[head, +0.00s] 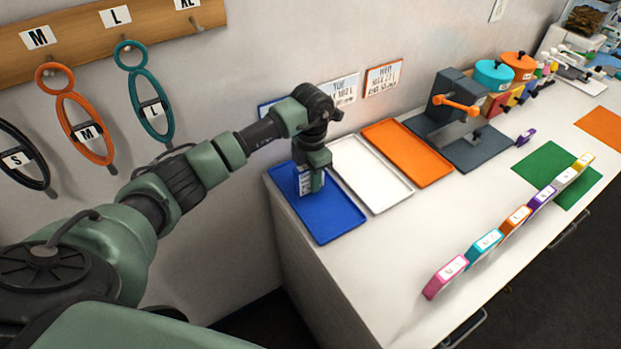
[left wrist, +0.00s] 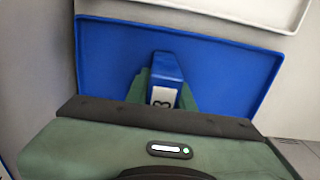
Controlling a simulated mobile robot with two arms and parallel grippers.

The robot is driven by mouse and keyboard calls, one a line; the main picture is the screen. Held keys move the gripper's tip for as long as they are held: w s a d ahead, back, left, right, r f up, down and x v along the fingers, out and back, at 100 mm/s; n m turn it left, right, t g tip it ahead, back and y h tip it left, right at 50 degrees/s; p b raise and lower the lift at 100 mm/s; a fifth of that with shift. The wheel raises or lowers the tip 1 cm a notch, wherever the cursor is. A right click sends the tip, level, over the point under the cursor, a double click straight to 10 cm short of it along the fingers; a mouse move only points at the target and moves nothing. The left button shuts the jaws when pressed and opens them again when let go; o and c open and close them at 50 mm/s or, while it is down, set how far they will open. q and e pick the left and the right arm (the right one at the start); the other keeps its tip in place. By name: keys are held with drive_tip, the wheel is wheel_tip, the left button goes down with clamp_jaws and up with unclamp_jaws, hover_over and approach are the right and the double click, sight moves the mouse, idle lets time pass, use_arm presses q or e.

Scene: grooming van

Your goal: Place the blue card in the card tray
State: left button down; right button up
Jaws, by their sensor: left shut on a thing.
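My left gripper (head: 314,180) is over the blue tray (head: 330,222), pointing down. It is shut on a blue piece with a white label, which I take as the blue card (left wrist: 166,68); its white face (head: 304,183) shows beside the fingers in the head view. In the left wrist view the piece stands between the green fingers, with the blue tray (left wrist: 105,50) behind it. I cannot tell whether its lower end touches the tray floor. Which tray is the card tray is not marked. My right gripper is not in view.
A white tray (head: 371,176) and an orange tray (head: 408,151) lie right of the blue one. Dated cards (head: 383,78) hang on the wall behind. A dark stand (head: 452,113) and a row of coloured labelled blocks (head: 516,219) occupy the counter. Its middle is clear.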

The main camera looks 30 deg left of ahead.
use_arm(q)
drive_tip(key=c, duration=1.2)
unclamp_jaws()
drive_tip(key=shift+f, duration=0.15)
drive_tip(key=shift+a, duration=0.1)
drive_tip(key=shift+r, duration=0.4)
wheel_tip(320, 180, up, 11)
drive_tip(key=b, duration=0.3)
drive_tip(key=shift+f, duration=0.2)
drive_tip(key=shift+r, duration=0.5)
